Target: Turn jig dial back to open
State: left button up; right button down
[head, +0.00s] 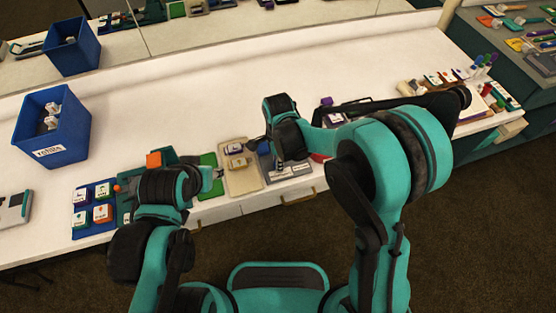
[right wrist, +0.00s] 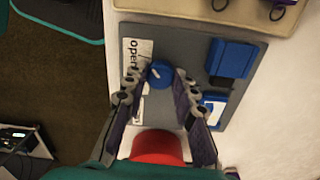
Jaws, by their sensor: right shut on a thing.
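The jig is a grey board (right wrist: 190,42) with a round blue dial (right wrist: 160,75) that carries a white mark. A white label reading "open" (right wrist: 135,50) lies left of the dial in the right wrist view. My right gripper (right wrist: 160,78) is shut on the dial, one finger on each side. In the head view my right gripper (head: 260,146) is over the grey jig board (head: 275,176), and the dial is mostly hidden. My left gripper (head: 213,176) is left of the jig near a green mat; its finger opening is too small to tell.
A red round thing (right wrist: 157,147) shows between the fingers' bases. A blue block (right wrist: 230,58) stands on the jig board. A beige board (head: 243,181) and green mat (head: 208,160) lie left of it. A blue bin (head: 75,128) stands far left; the table's middle is clear.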

dwell(0.3)
jog(key=c, duration=1.2)
grip_release()
jog(key=shift+r, duration=0.1)
notch_tip(320, 180, up, 12)
jog(key=shift+d, duration=0.1)
jog(key=s+d+r+n+t, duration=0.1)
jog(key=s+d+n+t, duration=0.2)
jog(key=s+d+n, duration=0.3)
jog(key=s+d+r+n+t, duration=0.2)
jog(key=s+d+n+t, duration=0.2)
jog(key=d+n, duration=0.5)
jog(key=s+d, duration=0.2)
jog(key=d, duration=0.1)
jog(key=shift+s+n, duration=0.25)
jog(key=shift+n, duration=0.05)
